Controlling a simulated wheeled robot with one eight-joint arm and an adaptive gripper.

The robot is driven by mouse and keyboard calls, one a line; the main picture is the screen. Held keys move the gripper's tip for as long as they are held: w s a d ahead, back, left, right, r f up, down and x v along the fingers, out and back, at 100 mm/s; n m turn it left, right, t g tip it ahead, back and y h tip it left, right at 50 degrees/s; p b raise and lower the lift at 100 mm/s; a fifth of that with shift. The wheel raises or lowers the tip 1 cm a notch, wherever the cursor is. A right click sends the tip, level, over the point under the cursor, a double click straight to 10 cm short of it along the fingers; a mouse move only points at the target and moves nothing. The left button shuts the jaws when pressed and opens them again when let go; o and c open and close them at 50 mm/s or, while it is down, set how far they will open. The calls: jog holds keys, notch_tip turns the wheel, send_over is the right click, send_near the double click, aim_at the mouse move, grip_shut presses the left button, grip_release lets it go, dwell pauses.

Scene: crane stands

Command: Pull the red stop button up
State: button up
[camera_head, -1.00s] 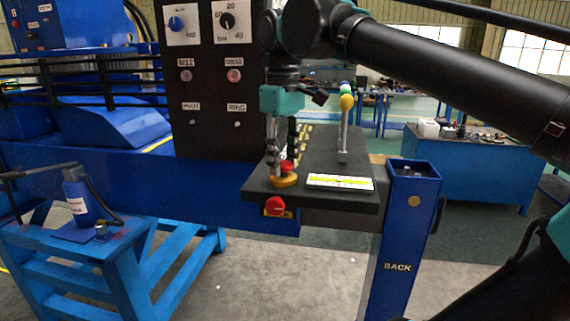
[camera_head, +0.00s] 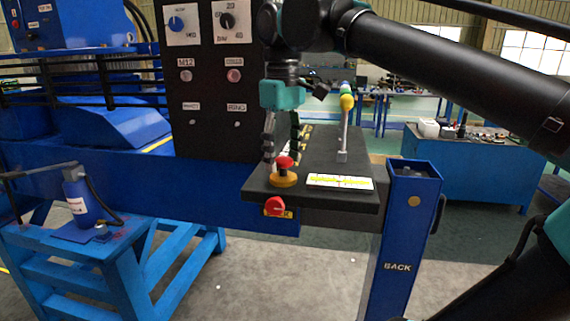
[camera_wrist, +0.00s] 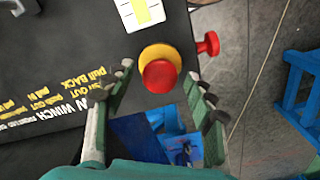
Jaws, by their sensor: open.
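The red stop button (camera_head: 284,162) stands on a round yellow base (camera_head: 284,180) at the near left corner of the black control panel (camera_head: 345,199). In the wrist view the red button (camera_wrist: 160,76) and its yellow collar lie between and just beyond my spread fingertips. My gripper (camera_head: 283,158) points down over the panel, just behind the button in the head view. My gripper (camera_wrist: 160,98) is open and empty, and its fingers look clear of the button. The red cap stands clearly above the yellow base.
A red knob (camera_head: 275,205) sticks out from the panel's front face below the button. A white and yellow label (camera_head: 340,182) lies on the panel. The blue BACK post (camera_head: 412,225) stands at right.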

aim_at(283, 157)
jog(key=shift+r, duration=3.4)
